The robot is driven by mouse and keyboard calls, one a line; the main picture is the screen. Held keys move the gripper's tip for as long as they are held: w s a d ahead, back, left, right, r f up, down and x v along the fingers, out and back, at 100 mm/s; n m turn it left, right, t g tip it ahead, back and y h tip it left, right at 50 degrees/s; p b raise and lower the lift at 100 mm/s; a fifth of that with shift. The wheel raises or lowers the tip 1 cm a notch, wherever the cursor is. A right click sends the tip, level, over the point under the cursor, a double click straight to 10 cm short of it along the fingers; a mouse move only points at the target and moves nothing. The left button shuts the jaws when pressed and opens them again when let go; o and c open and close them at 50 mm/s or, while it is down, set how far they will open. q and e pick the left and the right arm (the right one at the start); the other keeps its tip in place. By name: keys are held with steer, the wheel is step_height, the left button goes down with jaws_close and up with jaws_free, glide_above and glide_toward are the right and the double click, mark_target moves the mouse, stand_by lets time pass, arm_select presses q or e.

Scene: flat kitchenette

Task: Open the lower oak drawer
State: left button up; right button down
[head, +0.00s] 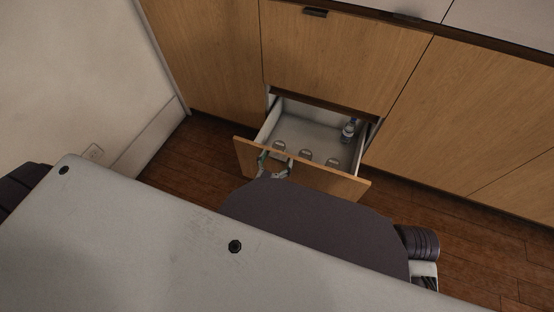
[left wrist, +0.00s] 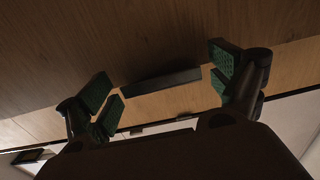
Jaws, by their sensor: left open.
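The lower oak drawer (head: 325,180) is pulled well out of the cabinet, and its pale inside shows in the head view. My left gripper (head: 272,165) is at the left part of its front panel, partly hidden behind my own body. In the left wrist view my left gripper (left wrist: 163,90) is open, with its green-padded fingers spread wide. A dark bar handle (left wrist: 160,81) on a wood panel lies between the fingers, with gaps at both ends. My right gripper is not in view.
A small clear bottle (head: 349,130) stands in the drawer at the back right. Several small grey rounded things, one of them here (head: 305,155), sit near its front. The oak panel above (head: 345,55) is shut. Wood floor (head: 205,150) is clear left of the drawer.

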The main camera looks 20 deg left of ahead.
arm_select(q)
steer(key=shift+r, duration=5)
steer(key=shift+d, duration=0.1)
